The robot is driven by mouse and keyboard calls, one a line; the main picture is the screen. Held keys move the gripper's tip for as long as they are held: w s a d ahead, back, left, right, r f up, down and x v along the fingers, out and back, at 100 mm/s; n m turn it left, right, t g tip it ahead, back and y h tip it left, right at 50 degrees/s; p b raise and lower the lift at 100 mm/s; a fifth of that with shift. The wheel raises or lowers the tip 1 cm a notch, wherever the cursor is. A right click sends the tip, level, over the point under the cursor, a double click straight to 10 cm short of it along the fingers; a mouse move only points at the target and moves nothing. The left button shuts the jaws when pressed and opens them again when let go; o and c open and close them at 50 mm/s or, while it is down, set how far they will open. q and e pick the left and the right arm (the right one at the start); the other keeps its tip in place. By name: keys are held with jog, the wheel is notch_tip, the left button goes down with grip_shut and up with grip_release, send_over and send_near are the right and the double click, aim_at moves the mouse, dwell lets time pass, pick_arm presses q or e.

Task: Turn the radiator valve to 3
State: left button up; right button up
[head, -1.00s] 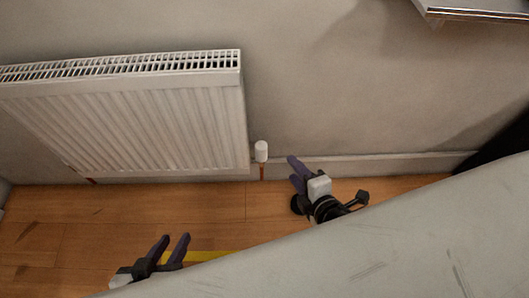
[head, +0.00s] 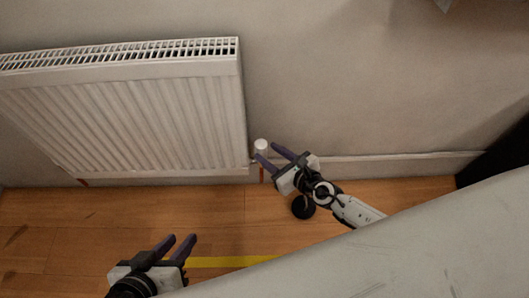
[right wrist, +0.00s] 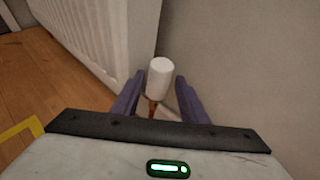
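The radiator valve (head: 261,145) is a small white cylinder on a copper pipe, low by the right end of the white radiator (head: 150,115). In the right wrist view the valve (right wrist: 160,72) stands ahead of my right gripper (right wrist: 158,92), centred between its purple fingers. No numbers are readable on it. My right gripper (head: 268,154) is open, with its fingers close to the valve; I cannot tell whether they touch it. My left gripper (head: 183,240) is open and empty over the floor at lower left.
A large pale grey surface (head: 420,240) fills the lower right. A black object (head: 500,150) stands at the right edge. A yellow strip (head: 225,262) lies on the wooden floor (head: 130,215). A skirting board (head: 400,166) runs along the wall.

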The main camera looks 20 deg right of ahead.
aim_at(263, 152)
pick_arm(q)
jog(key=shift+d+f+b, duration=0.35)
jog(key=shift+b, duration=0.1)
pick_arm(e)
jog(key=shift+x, duration=1.5)
jog(key=c, duration=0.8)
jog(key=shift+o, duration=0.2)
jog(key=shift+a+r+p, duration=0.1)
jog(key=shift+r+p, duration=0.1)
jog(key=shift+p, duration=0.35)
jog(key=shift+a+r+m+h+p, duration=0.15)
jog(key=shift+a+m+h+p, duration=0.05)
jog(key=shift+m+h+p, duration=0.95)
jog(key=shift+m+t+h+p, duration=0.3)
jog(key=shift+m+h, duration=0.05)
jog(key=shift+h, duration=0.1)
jog(key=shift+f+m+h, duration=0.3)
jog(key=shift+m+h, duration=0.3)
jog(key=shift+h, duration=0.2)
pick_arm(q)
jog(key=shift+s+a+r+n+t, duration=0.2)
jog(key=shift+a+r+t, duration=0.1)
jog(key=shift+a+r, duration=0.3)
jog(key=shift+s+a+r+n+t, duration=0.1)
jog(key=shift+a+r+n+t, duration=0.15)
jog(key=shift+a+r, duration=0.35)
jog(key=shift+d, duration=0.1)
